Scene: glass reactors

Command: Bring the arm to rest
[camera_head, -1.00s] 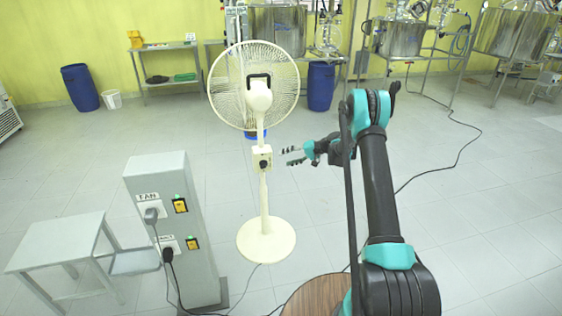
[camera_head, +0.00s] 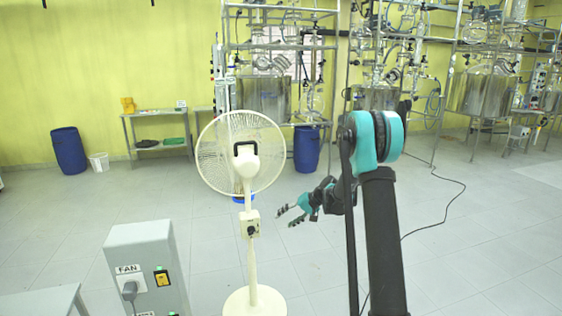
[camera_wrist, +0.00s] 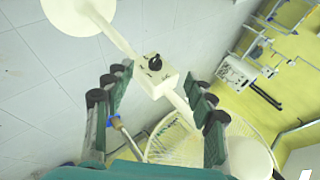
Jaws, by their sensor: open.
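My gripper (camera_head: 289,214) is open and empty in the head view, to the right of the white fan's control box (camera_head: 250,224). A gap shows between the fingers and the box. In the wrist view the open fingers of my gripper (camera_wrist: 158,105) frame the control box (camera_wrist: 155,76) with its black knob. The pedestal fan (camera_head: 240,153) stands upright on the floor, with its round cage at the top. My arm comes down from the right side of the head view, with the elbow raised.
A grey socket pillar (camera_head: 143,245) marked FAN stands left of the fan, with a plug in it. Glass reactors with steel vessels (camera_head: 264,98) line the back wall. Blue drums (camera_head: 69,151) stand on the floor. The floor at right is mostly clear.

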